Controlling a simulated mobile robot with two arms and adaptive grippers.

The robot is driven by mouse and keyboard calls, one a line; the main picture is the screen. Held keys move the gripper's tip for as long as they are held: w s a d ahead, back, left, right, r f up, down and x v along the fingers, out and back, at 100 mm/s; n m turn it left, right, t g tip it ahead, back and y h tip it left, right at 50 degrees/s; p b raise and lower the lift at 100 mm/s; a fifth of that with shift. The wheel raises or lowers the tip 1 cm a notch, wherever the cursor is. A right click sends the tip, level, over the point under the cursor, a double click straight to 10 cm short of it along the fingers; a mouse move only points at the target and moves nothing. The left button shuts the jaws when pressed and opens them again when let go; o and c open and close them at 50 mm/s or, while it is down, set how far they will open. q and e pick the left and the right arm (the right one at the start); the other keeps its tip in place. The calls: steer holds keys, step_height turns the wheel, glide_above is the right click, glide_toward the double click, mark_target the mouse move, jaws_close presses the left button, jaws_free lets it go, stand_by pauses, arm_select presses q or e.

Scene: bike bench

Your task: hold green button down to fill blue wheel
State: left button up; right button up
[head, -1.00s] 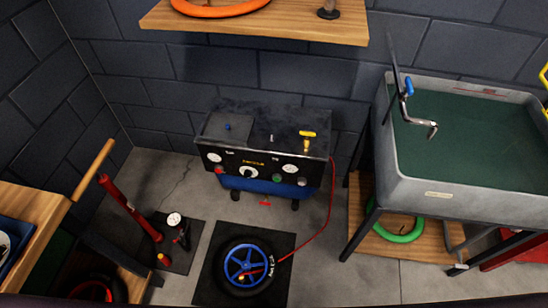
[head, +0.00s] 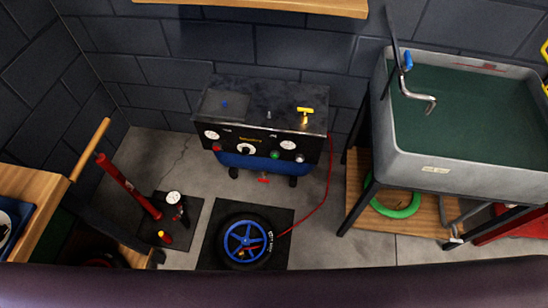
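The blue wheel (head: 245,240), with a black tyre, lies flat on a dark mat (head: 283,218) on the floor. A red hose (head: 325,195) runs from the right side of the compressor to the wheel's hub area. The compressor (head: 262,108) stands against the back wall, with a dark top and a blue tank below. Its front panel carries the green button (head: 275,155), a red button (head: 214,149), a central dial (head: 245,149) and gauges. A yellow handle (head: 305,111) stands on its top. Neither of my grippers is in view.
A grey sink-like basin (head: 440,170) on a dark frame stands at right, with a green ring (head: 393,207) on the wooden shelf beneath. A red floor pump (head: 128,186) and a small gauge pump (head: 174,203) stand at left near a wooden bench (head: 40,190). Bare floor lies around the mat.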

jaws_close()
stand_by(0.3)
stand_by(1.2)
